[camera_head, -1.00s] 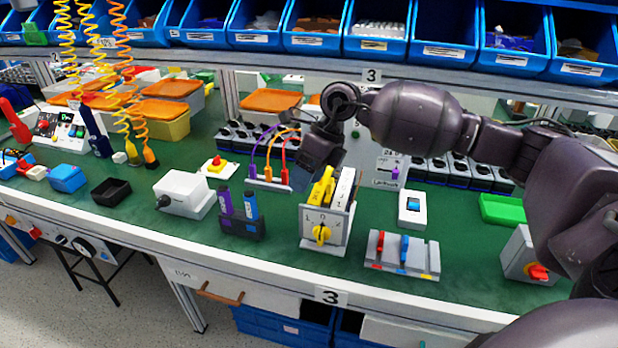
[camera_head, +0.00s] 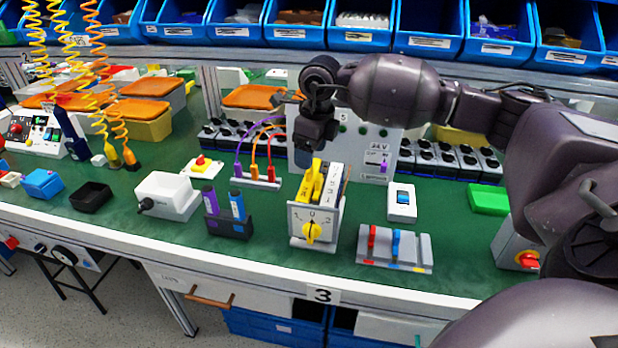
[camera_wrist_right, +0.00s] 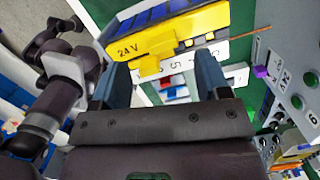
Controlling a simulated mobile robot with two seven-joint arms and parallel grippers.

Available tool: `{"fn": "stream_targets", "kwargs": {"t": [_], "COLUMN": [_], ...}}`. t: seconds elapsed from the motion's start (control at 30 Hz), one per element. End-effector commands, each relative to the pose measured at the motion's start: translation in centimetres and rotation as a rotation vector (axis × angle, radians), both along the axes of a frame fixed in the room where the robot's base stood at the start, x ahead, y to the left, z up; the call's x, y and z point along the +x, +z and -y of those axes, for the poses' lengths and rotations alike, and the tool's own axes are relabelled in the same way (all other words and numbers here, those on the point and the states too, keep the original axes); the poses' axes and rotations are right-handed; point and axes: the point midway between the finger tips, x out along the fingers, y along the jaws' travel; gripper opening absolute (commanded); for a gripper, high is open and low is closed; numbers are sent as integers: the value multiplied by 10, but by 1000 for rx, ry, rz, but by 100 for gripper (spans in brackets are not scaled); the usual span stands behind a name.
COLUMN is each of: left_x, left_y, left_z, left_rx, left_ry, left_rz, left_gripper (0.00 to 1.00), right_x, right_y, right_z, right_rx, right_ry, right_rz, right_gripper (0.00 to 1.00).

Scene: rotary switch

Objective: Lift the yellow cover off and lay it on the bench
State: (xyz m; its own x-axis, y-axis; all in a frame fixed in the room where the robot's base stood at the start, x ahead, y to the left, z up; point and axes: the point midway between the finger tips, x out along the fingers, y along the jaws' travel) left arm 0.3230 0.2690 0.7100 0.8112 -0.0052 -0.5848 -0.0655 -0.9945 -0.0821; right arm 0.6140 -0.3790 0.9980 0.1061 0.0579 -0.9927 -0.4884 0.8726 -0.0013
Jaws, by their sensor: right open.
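The yellow cover (camera_head: 313,180) sits on top of the rotary switch box (camera_head: 298,211), a grey-fronted unit with a yellow knob (camera_head: 312,232). White parts with printed figures stand to its right. My right gripper (camera_head: 308,156) is just above the cover, pointing down. In the right wrist view the open gripper (camera_wrist_right: 160,78) has two blue-grey fingers spread apart. The yellow cover (camera_wrist_right: 185,28), marked 24 V, lies ahead of them, with a tab in the gap between the fingers. I see no grip on it.
A pen holder (camera_head: 227,226) stands left of the switch box and a grey block with red and blue levers (camera_head: 395,252) right of it. A grey panel (camera_head: 385,140) stands behind. The green bench (camera_head: 340,268) has small bare patches near its front edge.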

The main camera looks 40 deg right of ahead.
Motion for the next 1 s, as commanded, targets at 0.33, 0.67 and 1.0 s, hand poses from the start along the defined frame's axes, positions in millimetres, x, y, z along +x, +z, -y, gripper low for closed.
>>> {"fn": "stream_targets", "kwargs": {"t": [0.33, 0.67, 1.0], "left_x": [-2, 0, 0], "left_y": [-9, -7, -7], "left_z": [0, 1, 1], "left_rx": [0, 0, 0], "left_ry": [0, -2, -2], "left_rz": [-14, -10, -10], "left_gripper": [43, 43, 43], "right_x": [3, 4, 4], "right_y": [-45, -47, -47], "right_z": [1, 1, 1], "right_rx": [2, 1, 1], "right_ry": [-1, 0, 0], "right_rz": [-5, 0, 0], "right_gripper": [69, 60, 16]}}
